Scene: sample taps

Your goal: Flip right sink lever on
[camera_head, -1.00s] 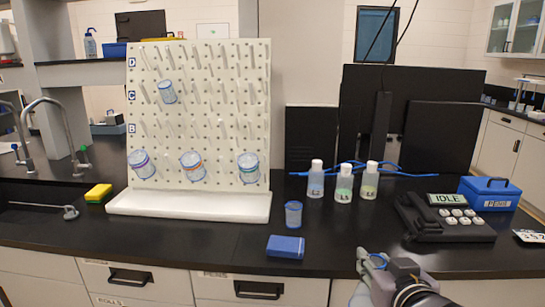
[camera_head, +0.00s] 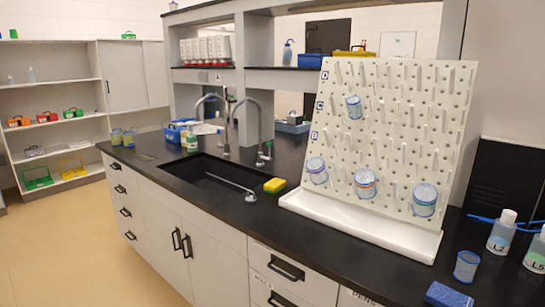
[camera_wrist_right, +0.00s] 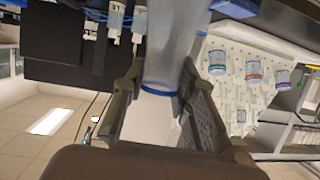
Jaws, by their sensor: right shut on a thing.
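In the head view, the black sink (camera_head: 205,178) is set into the counter. Two curved grey taps stand behind it, a left tap (camera_head: 200,105) and a right tap (camera_head: 258,115). A small green-tipped lever (camera_head: 267,146) shows at the right tap's base; whether it is on or off is too small to tell. In the right wrist view, my right gripper (camera_wrist_right: 163,78) is shut on a translucent container (camera_wrist_right: 172,45) with a blue ring. My right gripper does not show in the head view, and my left gripper is in neither view.
A yellow sponge (camera_head: 274,185) lies at the sink's right edge, close to a grey rod (camera_head: 232,183). A white pegboard rack (camera_head: 392,130) with several beakers stands to the right. Bottles (camera_head: 502,232) and a blue box (camera_head: 448,296) occupy the counter's right end.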

